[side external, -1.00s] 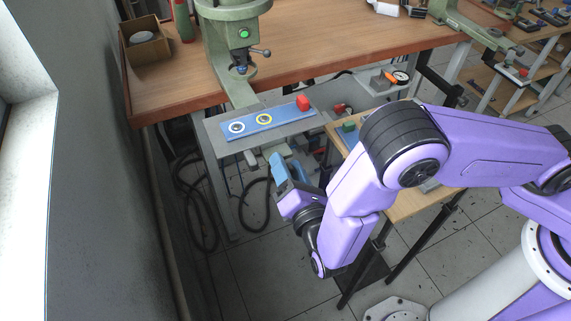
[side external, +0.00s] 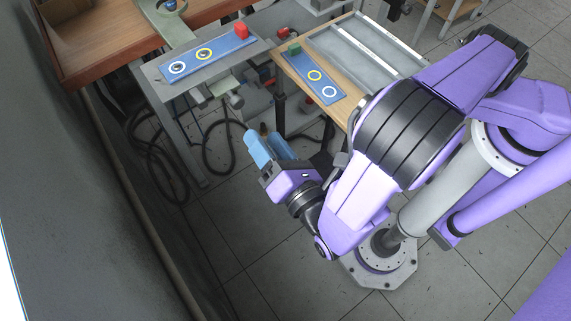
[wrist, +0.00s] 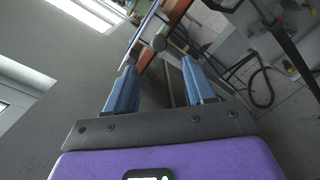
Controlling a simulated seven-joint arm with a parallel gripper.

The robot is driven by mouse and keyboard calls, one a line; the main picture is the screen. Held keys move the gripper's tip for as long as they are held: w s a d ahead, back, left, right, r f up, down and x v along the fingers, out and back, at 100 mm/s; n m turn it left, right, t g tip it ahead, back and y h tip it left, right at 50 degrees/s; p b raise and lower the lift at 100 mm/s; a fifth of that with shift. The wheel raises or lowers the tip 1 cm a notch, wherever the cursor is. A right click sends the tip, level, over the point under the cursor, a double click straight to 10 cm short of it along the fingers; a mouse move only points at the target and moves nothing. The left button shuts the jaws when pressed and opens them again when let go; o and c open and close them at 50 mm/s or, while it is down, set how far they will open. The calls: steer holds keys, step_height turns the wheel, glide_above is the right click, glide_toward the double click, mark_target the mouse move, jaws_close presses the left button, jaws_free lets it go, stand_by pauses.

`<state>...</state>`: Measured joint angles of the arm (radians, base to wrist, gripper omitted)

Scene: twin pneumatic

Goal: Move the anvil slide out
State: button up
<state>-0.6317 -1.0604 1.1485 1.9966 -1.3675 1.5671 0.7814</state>
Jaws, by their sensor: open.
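A long blue plate (side external: 218,55) lies on a grey bench at the upper left of the side view. I cannot tell which part is the anvil slide. My gripper (side external: 268,140) is open, in front of and below the grey bench, apart from both plates. In the wrist view its blue fingers (wrist: 159,66) are spread with nothing gripped.
The grey bench (side external: 146,75) and wooden table (side external: 277,63) stand beyond my gripper. Black hoses (side external: 218,155) hang below the bench. A grey wall (side external: 60,200) closes off the left. Open tiled floor (side external: 215,235) lies around my gripper.

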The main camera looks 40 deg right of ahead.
steer(key=s, duration=0.6)
steer(key=shift+a, duration=0.2)
steer(key=w+d+r+m+g+h, duration=0.3)
steer(key=d+m+g, duration=0.15)
steer(key=d, duration=0.45)
steer(key=w+d+r+m+g+h, duration=0.2)
steer(key=d+r+m+g+h, duration=0.15)
steer(key=d+g, duration=0.4)
steer(key=s+d+r+m+g+y, duration=0.2)
steer(key=s+d+r+g+y, duration=0.1)
steer(key=d, duration=0.4)
steer(key=s+d+r+m+g+y, duration=0.2)
steer(key=s+d+y, duration=0.3)
steer(key=d, duration=0.3)
steer(key=shift+s+r+m+g, duration=0.4)
steer(key=shift+s+r+m, duration=0.15)
steer(key=shift+s+m, duration=0.25)
